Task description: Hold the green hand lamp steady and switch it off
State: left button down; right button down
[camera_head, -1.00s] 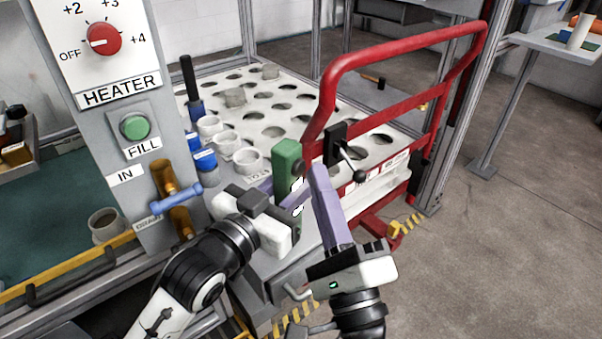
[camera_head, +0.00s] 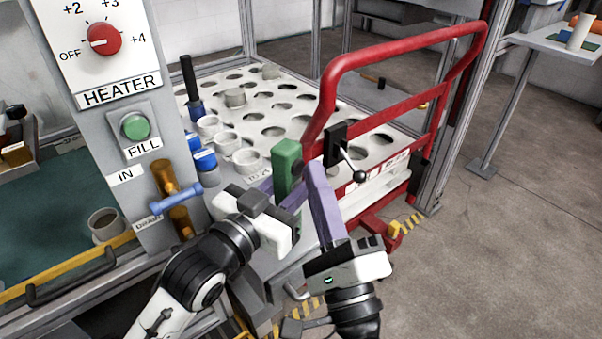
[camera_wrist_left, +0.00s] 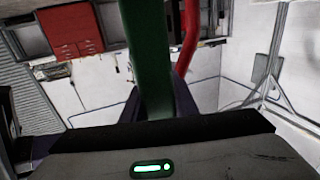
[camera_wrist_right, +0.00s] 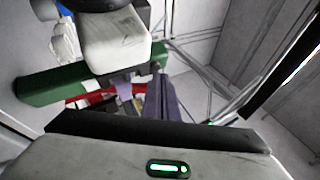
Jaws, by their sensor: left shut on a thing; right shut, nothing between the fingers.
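The green hand lamp (camera_head: 287,162) stands upright near the front edge of the bench in the head view. My left gripper (camera_head: 279,192) is shut on its lower part from the left. In the left wrist view the lamp (camera_wrist_left: 147,60) runs up between the fingers. My right gripper (camera_head: 315,172) is shut and empty, its purple fingertips close to the right side of the lamp. I cannot tell whether they touch it. In the right wrist view the lamp (camera_wrist_right: 60,83) lies across the left side, partly behind my left gripper. No lit patch shows on it now.
A red rail (camera_head: 395,60) with a black lever (camera_head: 350,160) stands just right of and behind the lamp. A white perforated rack (camera_head: 290,92) lies behind. A grey panel (camera_head: 150,205) with a heater knob (camera_head: 104,39) and brass valve stands at left. Open floor lies at right.

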jog(key=shift+s+f, duration=0.1)
jog(key=shift+s, duration=0.35)
jog(key=s+d, duration=0.3)
jog(key=d, duration=0.2)
jog(key=shift+s, duration=0.2)
jog(key=shift+d, duration=0.1)
pick_arm(q)
jog(key=c, duration=1.3)
grip_release()
jog(key=shift+c, duration=0.2)
jog(key=v, duration=1.2)
